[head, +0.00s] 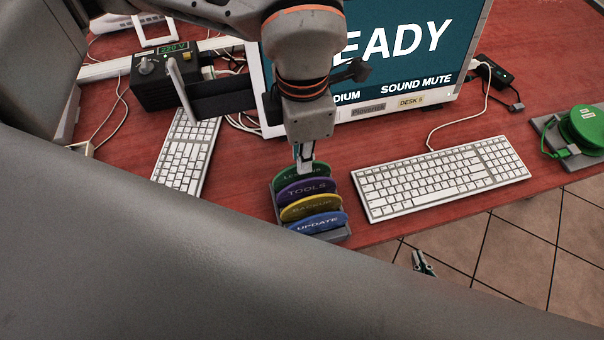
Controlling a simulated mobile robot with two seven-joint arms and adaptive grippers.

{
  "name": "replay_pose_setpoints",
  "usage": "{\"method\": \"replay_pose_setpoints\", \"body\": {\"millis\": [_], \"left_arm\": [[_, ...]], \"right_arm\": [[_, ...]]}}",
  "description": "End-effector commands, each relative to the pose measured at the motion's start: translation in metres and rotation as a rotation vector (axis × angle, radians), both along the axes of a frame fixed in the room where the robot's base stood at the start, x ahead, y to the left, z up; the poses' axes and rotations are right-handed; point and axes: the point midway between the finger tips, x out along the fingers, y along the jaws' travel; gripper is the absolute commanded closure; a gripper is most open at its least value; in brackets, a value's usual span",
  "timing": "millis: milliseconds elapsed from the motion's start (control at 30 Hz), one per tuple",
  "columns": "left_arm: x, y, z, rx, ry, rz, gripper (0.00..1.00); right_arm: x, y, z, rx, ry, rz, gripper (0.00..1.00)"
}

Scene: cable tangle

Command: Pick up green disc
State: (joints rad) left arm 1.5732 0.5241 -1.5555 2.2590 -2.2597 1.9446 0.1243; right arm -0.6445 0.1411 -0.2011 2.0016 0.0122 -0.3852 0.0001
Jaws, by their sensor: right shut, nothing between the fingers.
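The green disc (290,174) stands at the back of a grey rack (333,238), in front of the monitor. Purple (325,191), yellow (297,213) and blue (305,226) discs stand in front of it. My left gripper (304,158) points down with its fingertips at the green disc's top edge, hiding part of its lettering. Whether the fingers are around the disc is unclear. My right gripper (422,263) is shut and empty, low beyond the desk's front edge above the tiled floor; most of it is hidden.
A monitor (420,62) stands behind the rack. A white keyboard (440,178) lies to its right and another (187,150) to its left. A black 220 V box (160,88) is at the back left. A round green device (585,128) with a cable sits at the far right.

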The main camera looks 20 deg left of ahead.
Motion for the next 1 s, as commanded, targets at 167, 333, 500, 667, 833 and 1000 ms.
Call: {"method": "replay_pose_setpoints", "body": {"millis": [167,333,500,667,833,1000], "left_arm": [[-0.002,0.000,-0.024,0.000,0.004,0.001,0.88],[-0.001,0.000,-0.031,-0.001,0.001,0.000,0.88],[-0.001,0.000,-0.030,-0.001,0.001,0.000,0.90],[-0.001,-0.001,-0.030,-0.001,0.001,0.000,1.00],[-0.001,-0.001,-0.030,-0.001,0.001,0.000,1.00],[-0.001,-0.001,-0.028,-0.001,-0.001,0.000,1.00]], "right_arm": [[0.000,0.000,-0.001,0.000,0.001,0.001,1.00],[0.003,0.000,0.000,0.000,-0.004,0.000,1.00],[0.006,0.001,0.003,0.001,-0.011,0.001,1.00],[0.009,0.001,0.004,0.001,-0.016,0.001,1.00],[0.009,0.002,0.005,0.002,-0.017,0.002,1.00],[0.009,0.002,0.005,0.002,-0.016,0.002,1.00]]}}
